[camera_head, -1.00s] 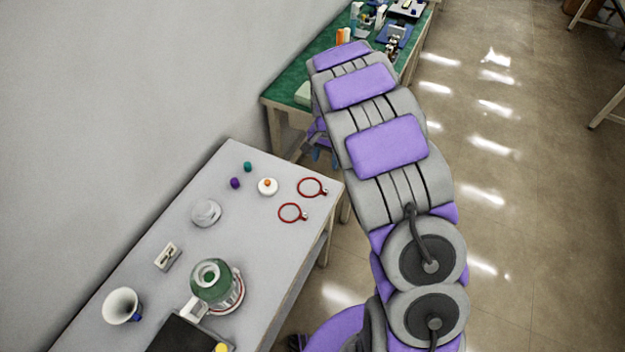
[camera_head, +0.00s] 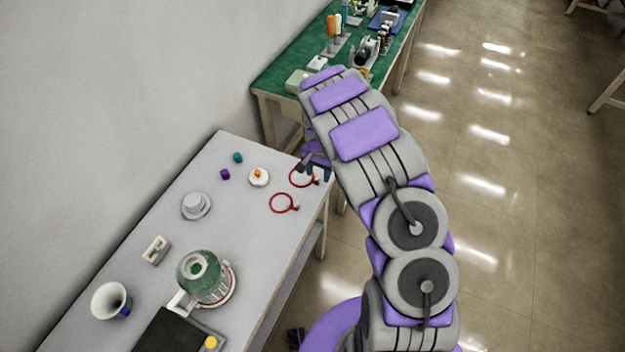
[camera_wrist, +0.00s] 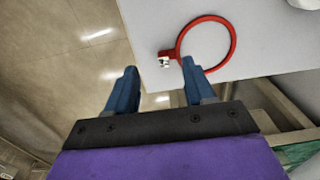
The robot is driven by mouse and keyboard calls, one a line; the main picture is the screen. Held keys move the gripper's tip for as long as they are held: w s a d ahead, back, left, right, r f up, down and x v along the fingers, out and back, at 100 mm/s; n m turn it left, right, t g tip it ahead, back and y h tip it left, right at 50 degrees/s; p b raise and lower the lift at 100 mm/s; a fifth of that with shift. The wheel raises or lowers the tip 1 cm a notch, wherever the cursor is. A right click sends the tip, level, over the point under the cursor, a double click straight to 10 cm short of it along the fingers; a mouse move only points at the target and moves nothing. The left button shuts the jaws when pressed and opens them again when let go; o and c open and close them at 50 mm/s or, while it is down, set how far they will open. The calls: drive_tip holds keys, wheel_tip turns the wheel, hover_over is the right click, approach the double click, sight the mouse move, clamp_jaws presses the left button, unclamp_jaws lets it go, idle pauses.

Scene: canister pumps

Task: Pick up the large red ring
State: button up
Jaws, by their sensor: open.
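Two red rings with small metal clasps lie flat on the light table. The far ring (camera_head: 291,180) is near the table's far right corner, and the near ring (camera_head: 271,204) lies closer to the camera. I cannot surely tell which is larger. My gripper (camera_head: 317,172) is at the far ring and hides part of it. In the wrist view one red ring (camera_wrist: 235,40) lies ahead, probably the far one. Its clasp (camera_wrist: 165,58) shows in line with the gap between the blue fingertips of my gripper (camera_wrist: 159,67). The fingers are apart and hold nothing.
A white disc with an orange top (camera_head: 259,178), a purple piece (camera_head: 225,174) and a teal piece (camera_head: 238,157) are left of the rings. A green-topped pump (camera_head: 205,279) stands nearer. A green bench (camera_head: 276,73) with several tools is beyond the table. Floor is open to the right.

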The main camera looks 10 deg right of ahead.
sight(316, 180)
drive_tip(key=f, duration=0.2)
drive_tip(key=a+f+b, duration=0.1)
drive_tip(key=shift+w+f, duration=0.25)
drive_tip(key=shift+f, duration=0.1)
drive_tip(key=shift+a, duration=0.3)
drive_tip(key=shift+d, duration=0.65)
drive_tip(key=c, duration=0.6)
drive_tip(key=shift+a, duration=0.2)
drive_tip(key=c, duration=0.3)
drive_tip(key=shift+a, duration=0.3)
clamp_jaws()
